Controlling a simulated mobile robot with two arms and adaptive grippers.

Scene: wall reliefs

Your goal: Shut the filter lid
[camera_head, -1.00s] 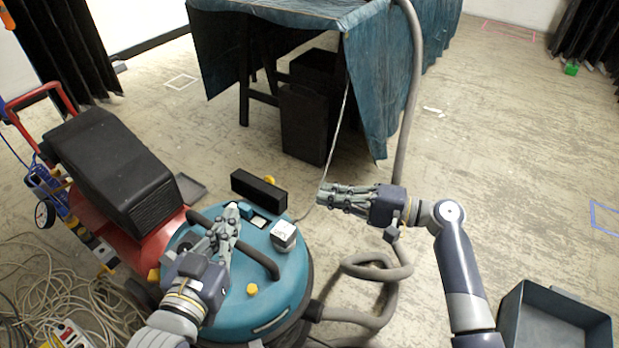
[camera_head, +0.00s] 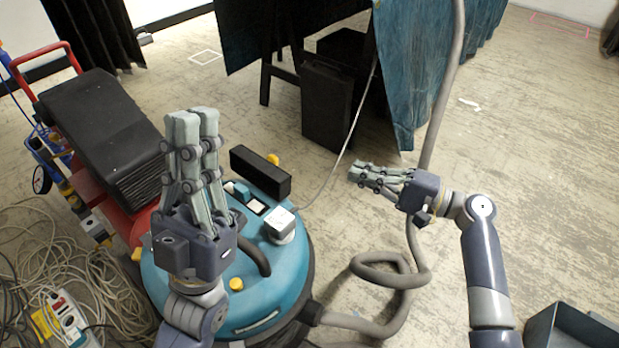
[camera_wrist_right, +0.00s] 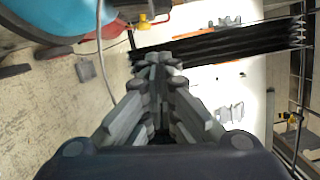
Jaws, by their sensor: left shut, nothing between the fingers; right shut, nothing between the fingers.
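The teal vacuum (camera_head: 290,285) stands on the floor at the lower left of the head view. A black rectangular block, which looks like the raised filter lid (camera_head: 260,172), stands at the far edge of its top, behind a small teal and white recess (camera_head: 247,197). My left gripper (camera_head: 192,118) is shut and empty, fingers pointing away, in front of the vacuum top and left of the block. It hides part of the top. My right gripper (camera_head: 357,173) is shut and empty, right of the block and apart from it. Its shut fingers also show in the right wrist view (camera_wrist_right: 158,62).
A grey-white knob (camera_head: 280,225) and a dark handle (camera_head: 255,255) stick up from the vacuum top. A grey hose (camera_head: 415,245) runs right of it. A red cart with a black box (camera_head: 95,130) stands left. Cables (camera_head: 50,250) cover the lower-left floor.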

